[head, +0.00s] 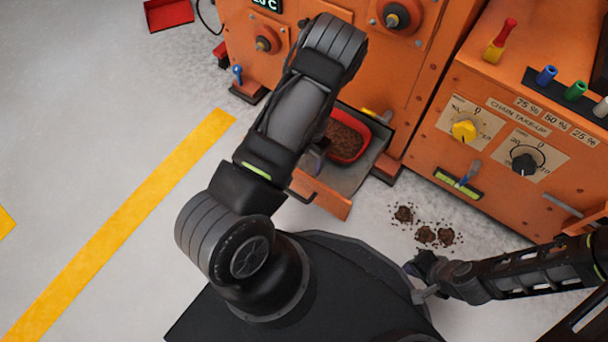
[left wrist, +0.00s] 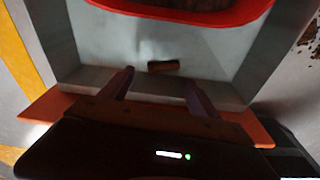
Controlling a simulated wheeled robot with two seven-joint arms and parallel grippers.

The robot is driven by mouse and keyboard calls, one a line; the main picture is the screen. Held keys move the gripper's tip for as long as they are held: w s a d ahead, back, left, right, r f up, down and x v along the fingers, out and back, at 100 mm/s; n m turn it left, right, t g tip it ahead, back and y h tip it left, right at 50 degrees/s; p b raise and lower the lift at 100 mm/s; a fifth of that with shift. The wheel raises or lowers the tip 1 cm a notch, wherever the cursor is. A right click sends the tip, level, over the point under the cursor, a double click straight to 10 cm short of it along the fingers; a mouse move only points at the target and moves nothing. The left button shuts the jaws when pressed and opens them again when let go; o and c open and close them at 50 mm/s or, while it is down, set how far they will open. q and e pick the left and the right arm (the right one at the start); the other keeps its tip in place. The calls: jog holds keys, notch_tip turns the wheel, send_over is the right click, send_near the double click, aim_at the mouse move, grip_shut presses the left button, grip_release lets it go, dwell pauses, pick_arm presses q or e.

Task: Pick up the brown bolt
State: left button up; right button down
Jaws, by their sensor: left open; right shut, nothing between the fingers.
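The brown bolt (left wrist: 163,67) lies on the grey floor of an open bay, just ahead of my left gripper (left wrist: 159,82) in the left wrist view. It looks short and lies crosswise, between the lines of the two open fingers but slightly beyond their tips. My left gripper holds nothing. In the head view my left arm hides the bolt, and only part of the left gripper (head: 315,156) shows at the bay. My right gripper (head: 421,282) is shut and empty at the lower right, far from the bolt.
A red container (head: 368,136) of brown material stands behind the bolt; its rim also shows in the left wrist view (left wrist: 190,16). An orange flap (head: 328,200) edges the bay's front. Orange machine panels (head: 500,100) rise behind. Several brown clumps (head: 425,236) lie on the floor.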

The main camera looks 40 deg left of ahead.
aim_at(305, 171)
pick_arm(q)
jog(key=shift+f, duration=0.3)
jog(key=f+b, duration=0.2)
jog(key=f, duration=0.1)
jog(key=f+b, duration=0.1)
jog(key=f, duration=0.1)
jog(key=shift+s, duration=0.4)
jog(key=c, duration=1.2)
